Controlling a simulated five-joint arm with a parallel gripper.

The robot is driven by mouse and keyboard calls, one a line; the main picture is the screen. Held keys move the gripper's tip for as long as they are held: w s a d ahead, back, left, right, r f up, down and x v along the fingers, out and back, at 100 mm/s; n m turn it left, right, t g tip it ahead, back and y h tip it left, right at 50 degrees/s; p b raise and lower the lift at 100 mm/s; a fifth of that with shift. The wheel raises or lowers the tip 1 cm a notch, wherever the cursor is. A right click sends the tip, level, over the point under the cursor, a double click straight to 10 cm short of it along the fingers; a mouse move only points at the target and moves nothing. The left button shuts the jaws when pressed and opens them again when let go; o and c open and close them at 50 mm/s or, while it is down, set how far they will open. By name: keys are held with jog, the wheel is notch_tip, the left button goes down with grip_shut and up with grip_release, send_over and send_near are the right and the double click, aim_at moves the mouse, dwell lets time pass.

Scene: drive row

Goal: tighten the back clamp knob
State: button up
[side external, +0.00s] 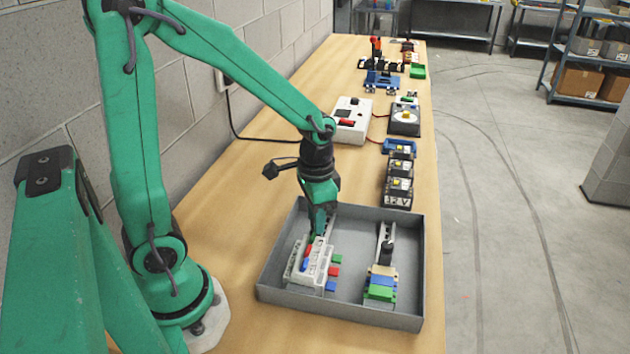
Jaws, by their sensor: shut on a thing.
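My gripper (316,236) points down over the left part of the grey tray (350,311), at the back end of a white rack (322,262). It is shut on a small piece there; its fingers hide most of that piece, and I cannot tell what it is. Red (308,251) and blue (305,265) pieces sit in the rack just in front of the fingers. I cannot make out for sure which part is the back clamp knob. Small yellow knobs show on dark blocks (398,180) behind the tray, apart from my gripper.
A second rack in the tray holds tan, blue and green (380,293) pieces. A white control box (353,120) and a dial unit (405,121) stand farther back. Blue (381,80) and red-handled (376,46) fixtures stand beyond. The bench left of the tray is clear; its right edge is close.

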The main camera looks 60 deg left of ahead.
jog(key=o, duration=1.4)
jog(key=shift+c, duration=0.2)
jog(key=shift+r, duration=0.15)
jog(key=shift+r, duration=3.4)
jog(key=shift+s, duration=0.1)
jog(key=shift+s+d+r+t, duration=0.1)
jog(key=shift+s+r+t, duration=0.2)
jog(key=shift+r, duration=0.2)
jog(key=s+d+r+n+t, duration=0.1)
jog(key=s+r+n+t, duration=0.1)
jog(key=s+r+t, duration=0.3)
jog(key=shift+s+r+n, duration=0.3)
jog(key=shift+s+r, duration=0.5)
jog(key=shift+s, duration=0.2)
